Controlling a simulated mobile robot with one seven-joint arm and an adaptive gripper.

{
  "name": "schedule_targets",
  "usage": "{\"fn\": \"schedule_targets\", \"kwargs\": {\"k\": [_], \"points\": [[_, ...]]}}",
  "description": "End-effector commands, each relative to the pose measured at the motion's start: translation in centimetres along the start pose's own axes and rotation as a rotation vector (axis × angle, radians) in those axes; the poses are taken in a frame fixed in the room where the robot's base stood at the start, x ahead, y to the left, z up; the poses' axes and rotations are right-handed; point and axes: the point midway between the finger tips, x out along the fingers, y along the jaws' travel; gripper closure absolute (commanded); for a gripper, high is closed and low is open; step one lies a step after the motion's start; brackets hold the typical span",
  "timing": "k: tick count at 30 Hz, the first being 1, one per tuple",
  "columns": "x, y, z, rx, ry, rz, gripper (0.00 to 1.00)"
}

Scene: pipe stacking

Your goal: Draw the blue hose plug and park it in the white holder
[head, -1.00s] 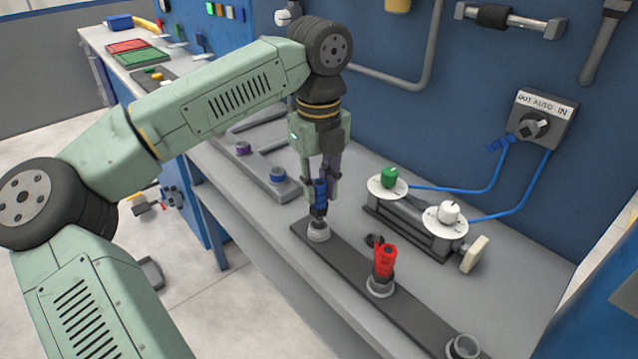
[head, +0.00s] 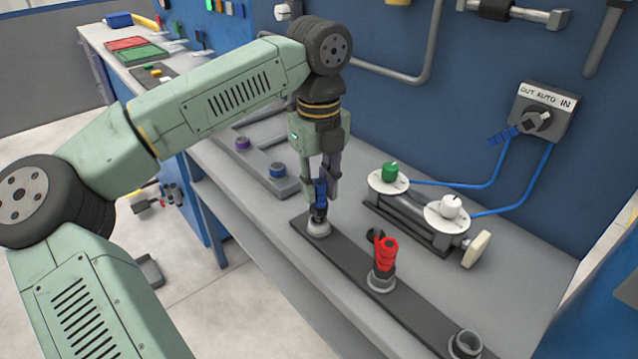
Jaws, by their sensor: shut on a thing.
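The blue hose plug (head: 320,192) stands upright at the far-left socket (head: 318,229) of a dark rail. My gripper (head: 322,178) comes down from above and is shut on the plug's upper part. The plug's lower end is at the socket's mouth; I cannot tell how deep it sits. No clearly white holder stands out. A grey rack (head: 262,180) behind and left of my gripper has a holder with a blue ring (head: 278,169) and one with a purple ring (head: 242,143). My arm may hide more of the rack.
A red plug (head: 385,255) stands in the rail's middle socket, close right of my gripper. The right socket (head: 465,344) looks empty. Behind is a fixture with a green knob (head: 390,171) and white knob (head: 451,206). Blue hoses run below the switch box (head: 541,110).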

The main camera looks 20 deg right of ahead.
Motion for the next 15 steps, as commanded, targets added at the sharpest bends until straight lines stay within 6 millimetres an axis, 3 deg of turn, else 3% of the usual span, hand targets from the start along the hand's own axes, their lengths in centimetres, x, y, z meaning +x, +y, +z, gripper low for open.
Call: {"fn": "schedule_targets", "kwargs": {"k": [15], "points": [[0.48,0.01,0.0,0.0,-0.001,0.0,1.0]]}}
